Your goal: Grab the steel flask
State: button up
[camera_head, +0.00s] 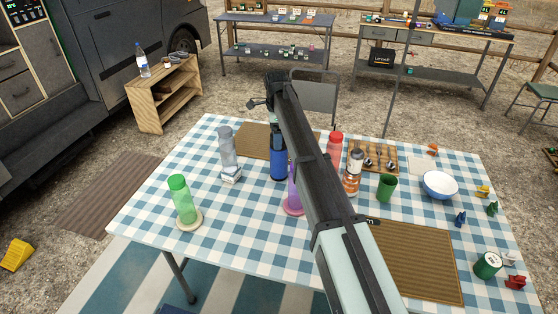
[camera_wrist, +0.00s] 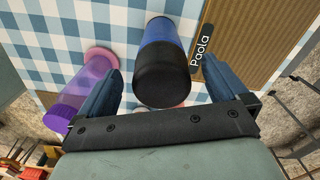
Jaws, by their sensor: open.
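The flask that best fits the name is an opaque blue bottle with a black lid (camera_head: 278,162). It stands upright on the checked table, partly behind my arm in the head view. In the wrist view the flask (camera_wrist: 162,80) shows its black lid toward the camera, with the blue body beyond. My gripper (camera_wrist: 162,68) is open, with one finger on each side of the lid in that view. I cannot tell how far the fingers are above or beside it. In the head view my arm hides the fingertips.
A purple bottle (camera_head: 294,192) stands close by, partly hidden by my arm. A grey bottle (camera_head: 227,150), green bottle (camera_head: 182,198), red bottle (camera_head: 335,145) and orange-white bottle (camera_head: 352,175) stand around. A mat labelled Paola (camera_wrist: 245,45) lies beside the flask.

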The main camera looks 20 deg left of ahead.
aim_at(279, 157)
jog(key=f, duration=0.4)
jog(key=shift+w+d+f, duration=0.1)
jog(key=shift+d+f, duration=0.2)
jog(key=shift+f, duration=0.05)
jog(key=shift+c, duration=0.3)
jog(key=c, duration=1.7)
